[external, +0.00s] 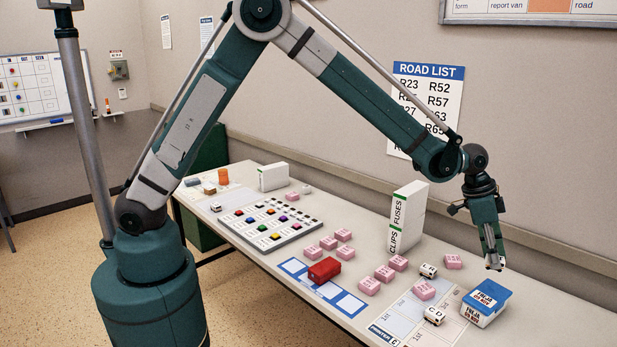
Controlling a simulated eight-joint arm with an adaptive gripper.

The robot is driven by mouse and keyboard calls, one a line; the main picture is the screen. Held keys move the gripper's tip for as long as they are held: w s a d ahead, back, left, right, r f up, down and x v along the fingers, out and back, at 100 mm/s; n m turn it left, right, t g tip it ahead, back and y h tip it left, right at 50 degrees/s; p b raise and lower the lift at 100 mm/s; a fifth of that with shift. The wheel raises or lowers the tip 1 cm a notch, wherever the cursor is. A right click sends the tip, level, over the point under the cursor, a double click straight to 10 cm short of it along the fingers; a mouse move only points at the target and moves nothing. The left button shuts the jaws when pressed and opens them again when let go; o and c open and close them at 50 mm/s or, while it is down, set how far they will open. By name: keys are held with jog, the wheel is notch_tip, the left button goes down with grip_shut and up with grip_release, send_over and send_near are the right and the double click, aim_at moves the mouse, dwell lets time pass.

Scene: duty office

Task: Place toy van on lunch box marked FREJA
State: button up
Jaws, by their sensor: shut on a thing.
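The lunch box (482,316) is a small white box with a blue lid near the right front of the table. Its lid and side carry labels reading FREJA. My gripper (494,260) points down above the lunch box and is shut on a small white thing (495,267), which looks like a toy van. The fingers hide much of it, so its markings cannot be read. It appears to be above the lid and apart from it.
White toy vans (434,316) and (428,270) stand left of the lunch box. Several pink blocks (369,286), a red box (324,269) and a tall white FUSES box (408,222) stand nearby. The table's right end has free room.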

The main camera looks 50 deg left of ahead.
jog(key=shift+w+d+r, duration=0.1)
jog(key=shift+w+d, duration=0.2)
jog(key=shift+d, duration=0.15)
send_over(492, 295)
jog(key=a, duration=0.2)
jog(key=shift+s+d+f, duration=0.15)
jog(key=shift+s+f, duration=0.05)
jog(key=shift+f, duration=1.35)
jog(key=shift+s+d+f, duration=0.1)
jog(key=shift+s+f, duration=0.05)
jog(key=shift+f, duration=1.4)
jog(key=shift+f, duration=1.9)
jog(key=shift+f, duration=0.2)
jog(key=o, duration=0.7)
jog(key=shift+c, duration=0.2)
jog(key=shift+o, duration=1)
